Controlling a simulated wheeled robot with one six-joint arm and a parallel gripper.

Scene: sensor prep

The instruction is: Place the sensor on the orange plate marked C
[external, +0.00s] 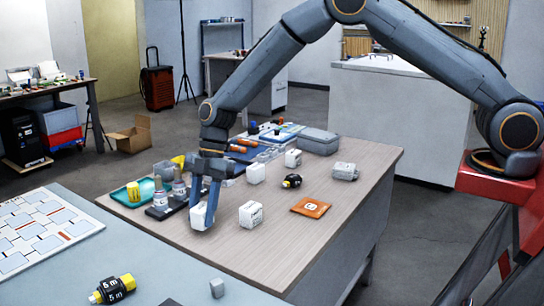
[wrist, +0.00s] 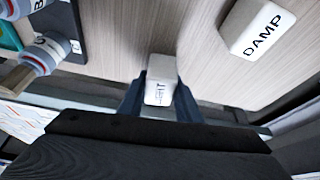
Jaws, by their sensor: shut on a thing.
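My gripper (external: 203,207) points down at the near left part of the wooden table and is shut on a small white block (external: 198,217), low at the tabletop. In the wrist view the white block (wrist: 161,76) sits between the dark fingers, with partly hidden black lettering ending in "HT". I cannot tell whether it still touches the table. The orange plate (external: 311,208) lies flat near the table's right front edge, with a white mark too small to read surely. It is well to the right of my gripper.
A white block marked DAMP (wrist: 258,28) stands just right of my gripper, between it and the plate. More white blocks (external: 255,173), a black-yellow item (external: 291,181) and a grey device (external: 345,171) stand behind. Bottles in a dark rack (external: 160,212) are close left.

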